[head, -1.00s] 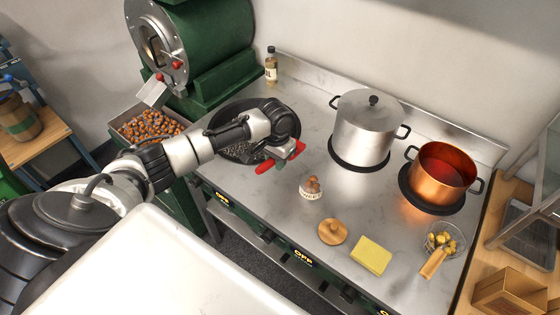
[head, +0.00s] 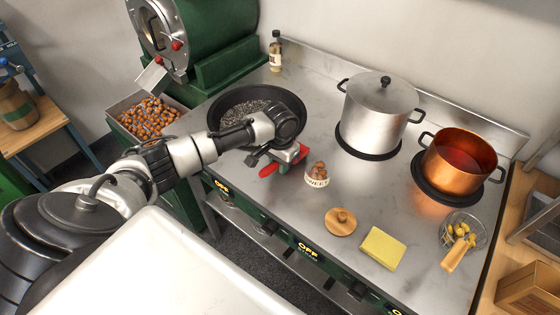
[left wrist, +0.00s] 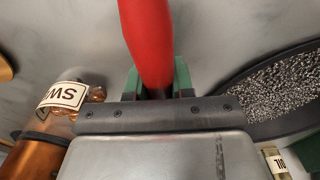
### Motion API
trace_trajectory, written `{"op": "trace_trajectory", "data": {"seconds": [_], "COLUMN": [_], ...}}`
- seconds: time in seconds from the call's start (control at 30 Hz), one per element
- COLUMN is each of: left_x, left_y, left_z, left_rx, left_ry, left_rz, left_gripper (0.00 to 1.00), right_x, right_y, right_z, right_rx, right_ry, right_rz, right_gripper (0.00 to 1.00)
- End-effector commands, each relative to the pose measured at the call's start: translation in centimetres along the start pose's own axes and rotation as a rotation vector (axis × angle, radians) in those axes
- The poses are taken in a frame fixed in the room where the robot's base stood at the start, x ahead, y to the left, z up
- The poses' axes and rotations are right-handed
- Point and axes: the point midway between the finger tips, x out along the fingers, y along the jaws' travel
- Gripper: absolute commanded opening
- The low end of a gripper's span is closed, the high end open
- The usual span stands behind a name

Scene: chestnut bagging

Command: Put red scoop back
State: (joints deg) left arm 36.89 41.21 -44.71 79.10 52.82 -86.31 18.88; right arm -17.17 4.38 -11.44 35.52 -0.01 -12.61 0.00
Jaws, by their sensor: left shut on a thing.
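The red scoop (head: 269,170) is in my left gripper (head: 283,160), over the steel stove top near its front edge. In the left wrist view the red handle (left wrist: 148,35) runs up between the green finger pads of the gripper (left wrist: 155,82), which is shut on it. The scoop's bowl is hidden or cannot be made out. A dark pan (head: 225,109) of grey grit lies just behind the gripper. My right gripper is not in view.
A steel pot (head: 379,116) and a copper pot (head: 459,165) stand at the right. A wooden lid (head: 341,222), a yellow sponge (head: 382,249) and a wire skimmer (head: 463,234) lie in front. A chestnut bin (head: 150,118) and green roaster (head: 222,35) are at the left.

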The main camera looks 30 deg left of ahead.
Motion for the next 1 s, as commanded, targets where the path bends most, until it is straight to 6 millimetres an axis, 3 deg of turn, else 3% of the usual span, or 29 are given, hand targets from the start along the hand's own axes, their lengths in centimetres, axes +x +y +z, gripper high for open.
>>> {"op": "trace_trajectory", "data": {"seconds": [0.9,0.93,1.0], "left_x": [1.1,1.1,1.0], "left_y": [0.0,0.0,0.0], "left_z": [0.0,0.0,0.0], "left_rx": [0.0,0.0,0.0], "left_ry": [0.0,0.001,0.001], "left_rz": [0.001,0.001,0.001], "left_gripper": [0.0,0.28,0.38], "right_x": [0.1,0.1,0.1], "right_y": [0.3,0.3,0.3], "right_z": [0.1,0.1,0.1], "right_rx": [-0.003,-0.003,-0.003], "right_ry": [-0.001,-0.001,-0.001], "right_rz": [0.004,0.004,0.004], "right_gripper": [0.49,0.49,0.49]}}
